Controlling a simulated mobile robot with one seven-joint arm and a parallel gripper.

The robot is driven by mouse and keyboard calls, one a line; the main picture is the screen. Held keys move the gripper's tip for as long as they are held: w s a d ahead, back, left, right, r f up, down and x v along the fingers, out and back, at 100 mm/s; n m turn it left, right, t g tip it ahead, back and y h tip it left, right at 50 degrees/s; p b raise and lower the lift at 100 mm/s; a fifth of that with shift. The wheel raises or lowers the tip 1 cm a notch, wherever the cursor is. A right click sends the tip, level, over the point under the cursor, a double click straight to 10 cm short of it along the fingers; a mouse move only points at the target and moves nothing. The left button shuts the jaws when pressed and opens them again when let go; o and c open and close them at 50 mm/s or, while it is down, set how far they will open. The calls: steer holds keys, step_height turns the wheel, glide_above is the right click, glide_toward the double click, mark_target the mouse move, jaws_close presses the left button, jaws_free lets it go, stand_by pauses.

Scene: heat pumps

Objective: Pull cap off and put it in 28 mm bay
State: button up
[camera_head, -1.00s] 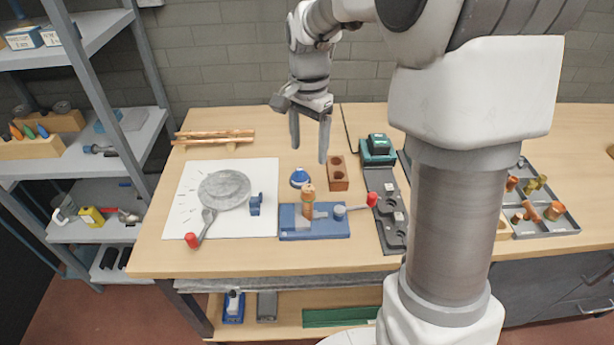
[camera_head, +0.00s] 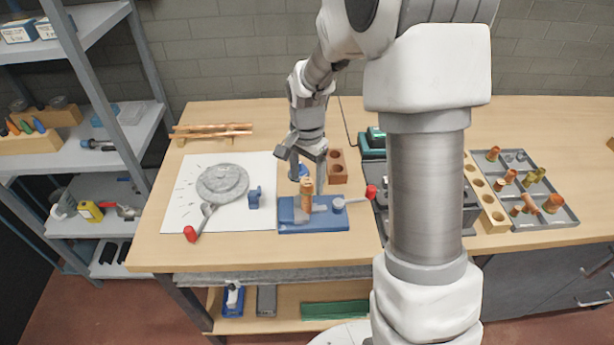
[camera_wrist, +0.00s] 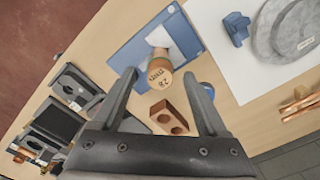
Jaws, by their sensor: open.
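A copper-coloured cap (camera_head: 307,186) stands upright in the blue clamp fixture (camera_head: 290,228) on the bench. In the wrist view its round end (camera_wrist: 159,77) carries a "28" mark and lies between my fingertips, with the fixture (camera_wrist: 135,52) beyond. My gripper (camera_head: 308,170) is open, fingers pointing down, just above and around the cap's top in the picture; contact cannot be told. A grey compartment tray (camera_head: 566,221) with several copper and brass fittings lies at the right. I cannot read which bay is the 28 mm one.
A red-handled lever (camera_head: 370,192) sticks out right of the fixture. A brown two-hole block (camera_head: 338,167) and a blue round thing (camera_head: 297,172) stand close behind. A wooden holed strip (camera_head: 487,205) borders the tray. My arm hides part of the bench.

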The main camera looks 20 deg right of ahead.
jaws_close()
stand_by(0.5)
stand_by(0.4)
